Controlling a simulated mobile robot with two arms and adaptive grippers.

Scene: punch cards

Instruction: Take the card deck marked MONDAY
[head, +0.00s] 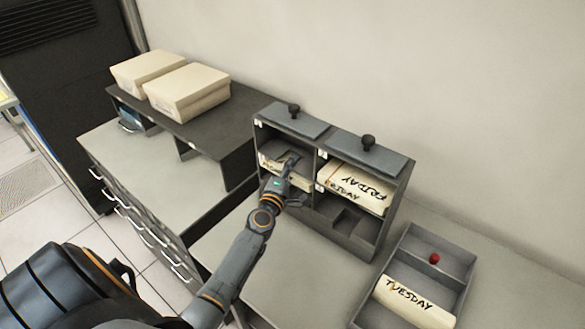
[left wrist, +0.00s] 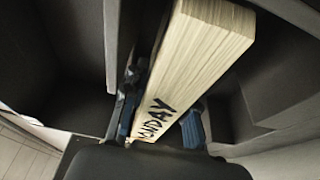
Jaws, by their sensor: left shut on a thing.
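The card deck marked MONDAY (left wrist: 195,65) is a long cream block with black lettering; part of its word is hidden in the left wrist view. In the head view the deck (head: 297,178) lies in the upper left compartment of the grey card rack (head: 365,238), partly covered by my gripper. My left gripper (left wrist: 165,115) is shut on the deck, with one finger on each side of it. In the head view my left gripper (head: 288,163) reaches into that compartment. My right gripper is not in view.
A deck marked FRIDAY (head: 357,187) fills the upper right compartment. A deck marked TUESDAY (head: 415,302) lies in a grey tray (head: 462,268) with a red knob. Two cream boxes (head: 190,92) stand on a dark shelf at left. Counter in front of the rack is clear.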

